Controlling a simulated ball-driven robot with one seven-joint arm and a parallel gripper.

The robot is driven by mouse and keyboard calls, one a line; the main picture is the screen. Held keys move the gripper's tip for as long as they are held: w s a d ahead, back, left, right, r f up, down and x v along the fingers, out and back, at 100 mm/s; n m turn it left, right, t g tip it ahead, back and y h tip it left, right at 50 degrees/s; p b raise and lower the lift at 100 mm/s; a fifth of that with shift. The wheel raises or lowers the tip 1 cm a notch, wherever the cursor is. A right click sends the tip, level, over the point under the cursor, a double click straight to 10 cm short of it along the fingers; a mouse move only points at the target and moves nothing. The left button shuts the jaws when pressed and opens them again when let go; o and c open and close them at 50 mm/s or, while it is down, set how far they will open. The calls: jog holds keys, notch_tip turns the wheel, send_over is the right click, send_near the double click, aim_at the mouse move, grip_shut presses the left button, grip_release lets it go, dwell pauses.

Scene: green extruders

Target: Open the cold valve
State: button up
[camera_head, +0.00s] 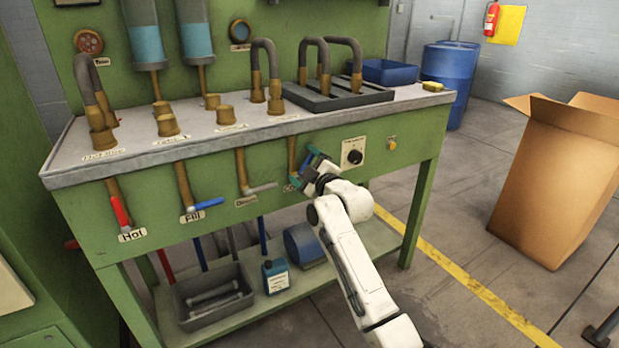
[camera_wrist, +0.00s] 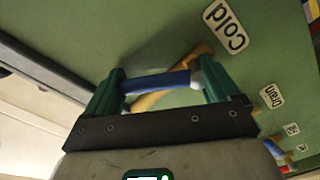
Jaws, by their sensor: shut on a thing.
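The cold valve's blue handle (camera_wrist: 155,83) lies between the green fingers of my gripper (camera_wrist: 160,85) in the wrist view. The fingers are shut on it, one near each end. A brass pipe (camera_wrist: 160,97) shows behind the handle, and the "Cold" label (camera_wrist: 226,27) is on the green panel above right. In the head view my gripper (camera_head: 312,162) is at the front panel of the green bench (camera_head: 225,172), right of the drain valve. It hides the handle there and most of the cold label; the brass pipe (camera_head: 291,153) shows above.
Left of my gripper are the grey drain handle (camera_head: 262,188), the blue fill handle (camera_head: 208,203) and the red hot handle (camera_head: 119,210). A black knob (camera_head: 355,157) is close on the right. A cardboard box (camera_head: 548,190) stands on the floor at right.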

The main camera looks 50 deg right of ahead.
jog(key=n, duration=0.1)
jog(key=a+n+b, duration=0.1)
jog(key=n, duration=0.1)
jog(key=shift+w+r+n, duration=0.1)
jog(key=shift+r+n, duration=0.05)
jog(key=shift+n, duration=0.15)
jog(key=shift+w+a+r+n, duration=0.1)
jog(key=shift+a+n, duration=0.2)
jog(key=shift+n, duration=0.6)
jog(key=shift+w+a+n, duration=0.1)
jog(key=shift+a+n, duration=0.2)
jog(key=shift+n, duration=0.6)
jog(key=o, duration=1.2)
jog(key=p+v, duration=0.2)
jog(key=v, duration=0.8)
jog(key=shift+s+a, duration=0.2)
jog(key=shift+s, duration=0.15)
